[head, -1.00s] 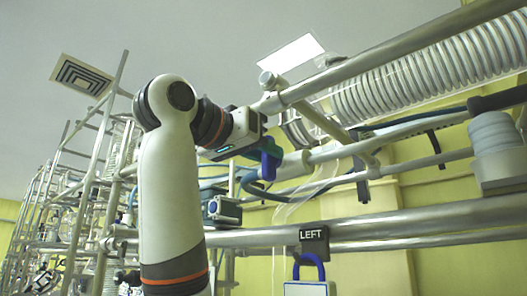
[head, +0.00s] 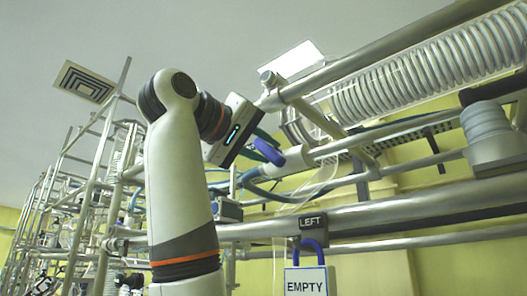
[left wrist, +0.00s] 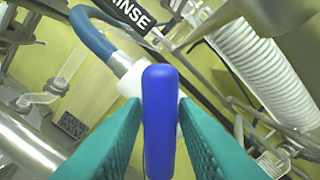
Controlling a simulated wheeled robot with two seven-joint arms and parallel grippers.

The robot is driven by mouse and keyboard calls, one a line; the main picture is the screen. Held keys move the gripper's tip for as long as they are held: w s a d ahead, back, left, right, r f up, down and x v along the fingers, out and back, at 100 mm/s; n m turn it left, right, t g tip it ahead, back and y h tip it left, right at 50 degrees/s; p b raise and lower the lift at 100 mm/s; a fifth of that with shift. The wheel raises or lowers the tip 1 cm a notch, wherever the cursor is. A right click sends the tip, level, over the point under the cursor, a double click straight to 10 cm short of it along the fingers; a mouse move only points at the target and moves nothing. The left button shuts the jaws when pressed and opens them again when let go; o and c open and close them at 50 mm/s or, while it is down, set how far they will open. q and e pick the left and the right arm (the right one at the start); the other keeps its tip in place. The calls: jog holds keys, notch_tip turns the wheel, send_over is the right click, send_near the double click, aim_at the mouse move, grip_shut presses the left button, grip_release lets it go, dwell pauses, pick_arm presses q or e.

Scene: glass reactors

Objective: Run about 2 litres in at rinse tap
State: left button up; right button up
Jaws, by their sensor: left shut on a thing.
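A blue tap handle (left wrist: 159,122) stands between the two green fingers of my left gripper (left wrist: 160,135) in the left wrist view, and the fingers are shut on it. Behind the handle is a white fitting (left wrist: 132,82) joined to a blue hose (left wrist: 92,30). A black label reading RINSE (left wrist: 132,14) lies above it. In the head view my left gripper (head: 254,148) reaches from the left to the blue handle (head: 269,152), tilted on the pipework. The tap's outlet is hidden. My right gripper is not in view.
A rail with a LEFT label (head: 312,223) crosses below the gripper. A sign reading EMPTY (head: 306,284) hangs under it by a blue loop. A large glass coil (head: 430,75) and metal tubes fill the right. Glassware racks (head: 75,215) stand at left.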

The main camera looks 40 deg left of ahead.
pick_arm(q)
jog(key=shift+a+n, duration=0.1)
jog(key=shift+n, duration=1)
jog(key=o, duration=0.8)
jog(key=shift+s, duration=0.1)
jog(key=shift+o, duration=0.2)
jog(key=shift+s+a, duration=0.1)
jog(key=shift+s+b, duration=0.15)
jog(key=shift+b, duration=0.25)
jog(key=s+b, duration=0.4)
jog(key=s, duration=0.7)
jog(key=shift+s+a, duration=0.35)
jog(key=shift+a, duration=0.1)
